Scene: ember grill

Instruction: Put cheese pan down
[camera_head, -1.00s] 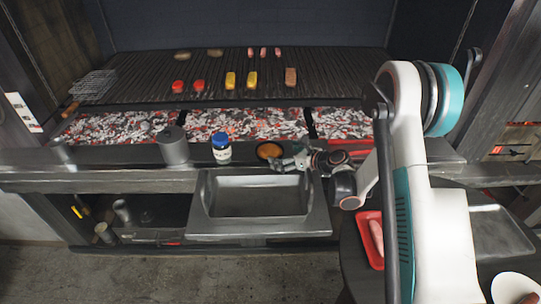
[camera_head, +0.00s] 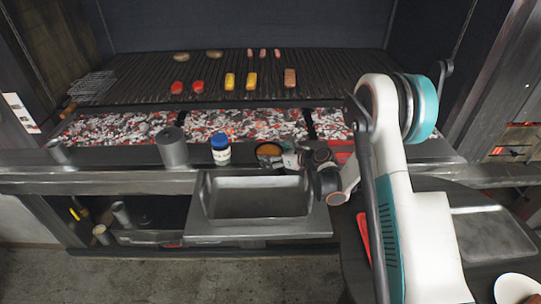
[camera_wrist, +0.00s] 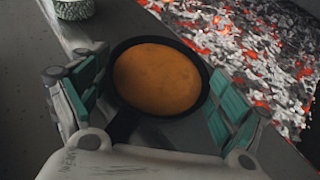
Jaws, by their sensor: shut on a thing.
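The cheese pan (camera_head: 268,149) is a small round black pan filled with orange cheese. It is at the front ledge (camera_head: 115,157) of the grill, right of the blue-lidded jar. In the wrist view the pan (camera_wrist: 157,79) lies between my two teal-padded fingers, with its dark handle running back toward my palm. My gripper (camera_head: 284,157) is shut on the pan, at its near side. I cannot tell whether the pan's base touches the ledge.
A white jar with a blue lid (camera_head: 221,150) and a grey cylinder (camera_head: 172,147) stand to the left on the ledge. Glowing coals (camera_head: 240,122) lie just behind. A metal basin (camera_head: 258,197) is in front. Food sits on the grill grate (camera_head: 330,88).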

